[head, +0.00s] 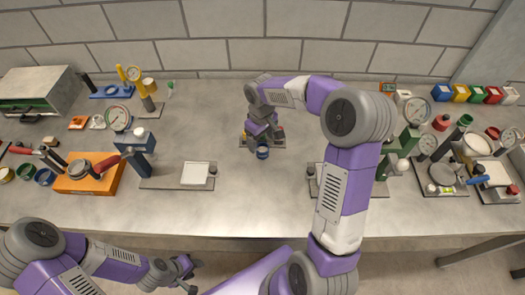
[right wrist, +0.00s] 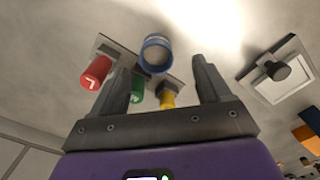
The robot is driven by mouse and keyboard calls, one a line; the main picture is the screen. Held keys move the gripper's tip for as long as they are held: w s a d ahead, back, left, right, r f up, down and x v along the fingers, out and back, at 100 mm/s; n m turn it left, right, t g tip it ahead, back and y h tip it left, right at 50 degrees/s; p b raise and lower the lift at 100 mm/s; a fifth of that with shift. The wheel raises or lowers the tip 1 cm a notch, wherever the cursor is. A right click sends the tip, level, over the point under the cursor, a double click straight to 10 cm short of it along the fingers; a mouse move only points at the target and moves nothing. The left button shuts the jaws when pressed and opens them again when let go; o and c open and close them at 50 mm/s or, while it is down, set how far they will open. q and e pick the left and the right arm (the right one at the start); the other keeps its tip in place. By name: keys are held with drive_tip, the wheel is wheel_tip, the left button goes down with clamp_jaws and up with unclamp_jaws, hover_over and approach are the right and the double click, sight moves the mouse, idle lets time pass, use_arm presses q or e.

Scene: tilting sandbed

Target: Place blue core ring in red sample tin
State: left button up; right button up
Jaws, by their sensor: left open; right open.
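A blue ring (right wrist: 156,54) with a grey inside shows at the top middle of the right wrist view, between and beyond the fingertips. In the head view it is the small blue round thing (head: 262,153) at the table's middle. My right gripper (right wrist: 160,78) is open and empty above it; its fingertips are hard to see in the head view. A red cylinder (right wrist: 96,72) with a white mark is left of the ring in the wrist view; I cannot tell whether it is the sample tin. My left gripper (head: 190,276) is open, in front of the table's edge.
Green (right wrist: 137,92) and yellow (right wrist: 168,99) cylinders stand near the ring. A plate with a white pad (head: 195,173) lies left of the ring. Instruments crowd the right; coloured boxes (head: 461,93) stand behind them.

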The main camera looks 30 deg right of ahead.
sight(263, 146)
drive_tip(key=f, duration=0.4)
drive_tip(key=shift+w+d+f+b, duration=0.1)
drive_tip(key=shift+d+f+b, duration=0.15)
drive_tip(key=shift+f+b, duration=0.15)
drive_tip(key=shift+r, duration=0.1)
drive_tip(key=shift+c, duration=0.2)
drive_tip(key=c, duration=1.2)
